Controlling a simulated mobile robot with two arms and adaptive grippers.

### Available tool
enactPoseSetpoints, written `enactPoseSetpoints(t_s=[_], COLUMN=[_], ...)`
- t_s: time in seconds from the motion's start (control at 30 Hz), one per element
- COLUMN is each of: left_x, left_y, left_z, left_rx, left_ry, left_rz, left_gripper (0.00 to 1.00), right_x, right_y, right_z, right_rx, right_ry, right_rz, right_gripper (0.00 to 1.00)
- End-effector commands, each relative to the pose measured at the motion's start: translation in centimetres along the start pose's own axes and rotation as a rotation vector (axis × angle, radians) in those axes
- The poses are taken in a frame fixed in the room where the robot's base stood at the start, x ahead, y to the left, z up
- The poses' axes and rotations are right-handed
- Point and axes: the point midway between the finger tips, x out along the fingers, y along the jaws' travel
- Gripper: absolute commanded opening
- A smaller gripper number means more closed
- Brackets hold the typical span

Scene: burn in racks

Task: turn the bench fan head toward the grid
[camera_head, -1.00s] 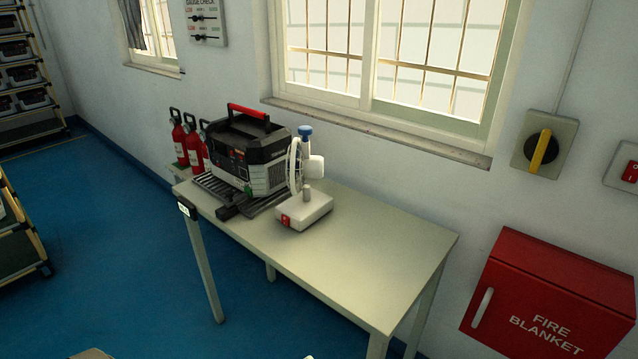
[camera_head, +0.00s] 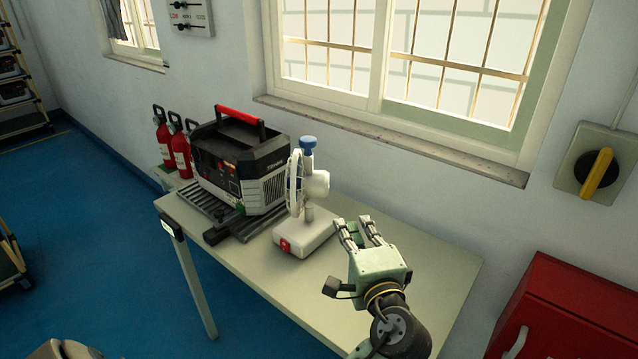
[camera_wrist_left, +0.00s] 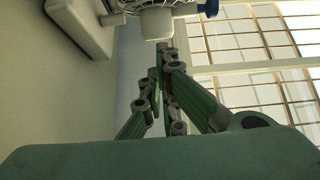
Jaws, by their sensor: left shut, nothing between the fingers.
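The white bench fan stands on the pale bench (camera_head: 420,262). Its round head (camera_head: 294,183) faces left, toward the boxy grey and black unit, with the motor housing (camera_head: 318,185) on the right and a blue knob (camera_head: 308,145) on top. Its white base (camera_head: 305,236) has a red switch. A dark slatted grid (camera_head: 204,205) lies under the boxy unit. My left gripper (camera_head: 355,222) is shut and empty, just right of the fan base, not visibly touching it. In the left wrist view the closed fingers (camera_wrist_left: 166,60) point at the motor housing (camera_wrist_left: 157,23). My right gripper is out of view.
The boxy unit (camera_head: 243,165) with a red handle stands close left of the fan. Red extinguishers (camera_head: 172,143) stand behind it. A barred window (camera_head: 400,70) is on the wall behind. A red cabinet (camera_head: 560,310) is at right. The bench's right part is bare.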

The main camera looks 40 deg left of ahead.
Motion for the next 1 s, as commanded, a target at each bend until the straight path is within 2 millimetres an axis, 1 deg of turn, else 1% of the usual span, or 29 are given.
enactPoseSetpoints(t_s=[0.03,0.13,0.23,0.63,0.7,0.8,0.9,1.0], left_x=[0.0,0.6,1.9,10.2,10.4,10.7,10.8,10.9], left_y=[-0.2,-0.4,-0.6,-0.6,-0.6,-0.5,-0.5,-0.4], left_z=[-0.2,-0.2,-0.2,-0.1,1.1,2.5,3.3,3.6], left_rx=[0.004,0.008,0.009,0.008,0.009,0.008,0.007,0.006], left_ry=[0.001,0.001,0.0,-0.001,-0.001,-0.001,0.0,0.001], left_rz=[-0.006,-0.012,-0.014,-0.01,-0.01,-0.009,-0.009,-0.008], left_gripper=[0.0,0.0,0.0,0.0,0.0,0.0,0.0,0.0], right_x=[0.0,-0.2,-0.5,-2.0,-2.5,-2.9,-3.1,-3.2], right_y=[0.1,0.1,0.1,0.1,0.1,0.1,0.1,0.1], right_z=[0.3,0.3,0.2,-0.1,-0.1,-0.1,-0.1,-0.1], right_rx=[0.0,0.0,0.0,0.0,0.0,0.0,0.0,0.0], right_ry=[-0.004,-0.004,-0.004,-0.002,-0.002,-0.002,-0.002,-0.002], right_rz=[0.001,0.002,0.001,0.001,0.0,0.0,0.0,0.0], right_gripper=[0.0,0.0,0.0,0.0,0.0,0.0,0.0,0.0])
